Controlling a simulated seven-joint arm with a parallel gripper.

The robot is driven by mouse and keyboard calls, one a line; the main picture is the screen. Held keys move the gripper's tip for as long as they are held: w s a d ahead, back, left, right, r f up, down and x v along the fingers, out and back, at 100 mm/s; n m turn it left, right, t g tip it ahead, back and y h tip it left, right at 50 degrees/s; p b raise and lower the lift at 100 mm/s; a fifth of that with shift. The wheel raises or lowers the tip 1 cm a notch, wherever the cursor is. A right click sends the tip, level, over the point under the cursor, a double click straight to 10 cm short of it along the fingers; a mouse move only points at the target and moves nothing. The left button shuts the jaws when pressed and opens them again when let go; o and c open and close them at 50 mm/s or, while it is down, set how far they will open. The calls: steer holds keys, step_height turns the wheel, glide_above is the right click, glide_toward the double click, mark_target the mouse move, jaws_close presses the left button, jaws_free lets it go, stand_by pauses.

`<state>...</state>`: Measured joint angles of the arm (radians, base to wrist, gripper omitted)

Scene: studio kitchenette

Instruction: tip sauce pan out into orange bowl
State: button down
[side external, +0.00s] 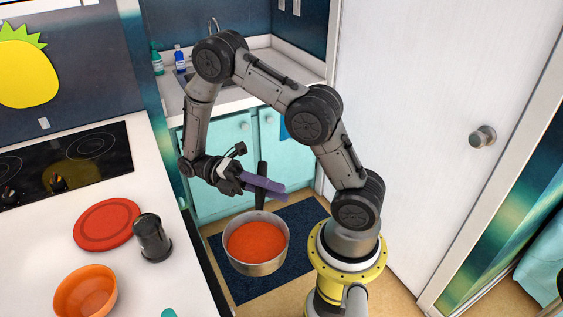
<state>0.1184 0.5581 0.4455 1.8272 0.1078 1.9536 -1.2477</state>
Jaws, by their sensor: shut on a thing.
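The sauce pan (283,256) is a steel pot with a black handle, held upright in the air over the floor, to the right of the counter. Its inside shows an orange-red content with a flat, level surface. My gripper (268,187), with purple fingers, is shut on the upright-pointing handle. The orange bowl (85,291) stands on the white counter at the lower left. The bowl looks empty, and the pan is well to the right of it.
A red plate (106,223) and a dark cup (152,238) stand on the counter behind the bowl, nearer the black cooktop (80,165). A teal thing (169,313) shows partly at the counter's front edge. A dark mat (308,230) lies on the floor.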

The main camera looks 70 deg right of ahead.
mark_target(251, 236)
steer(key=a+m+t+y, duration=0.1)
steer(key=a+y, duration=0.1)
steer(key=w+a+r+m+t+y, duration=0.1)
steer(key=a+m+y, duration=0.1)
steer(key=a, duration=0.1)
steer(key=w+a+r+m+y, duration=0.1)
steer(key=a+y, duration=0.1)
steer(key=a, duration=0.1)
steer(key=shift+w+t, duration=0.1)
steer(key=shift+t, duration=0.3)
steer(key=w+a+r+m+t+y, duration=0.8)
steer(key=w+a+r+m+t, duration=0.2)
steer(key=w+a+r+t, duration=0.45)
step_height(251, 236, down, 14)
steer(key=s+a+n+t+h, duration=0.1)
steer(key=n+t+h, duration=0.4)
steer(key=h, duration=0.9)
steer(key=shift+f+n+h, duration=0.25)
steer(key=shift+n+h, duration=0.05)
steer(key=shift+n, duration=0.2)
steer(key=shift+a+t, duration=0.15)
steer(key=shift+t, duration=0.2)
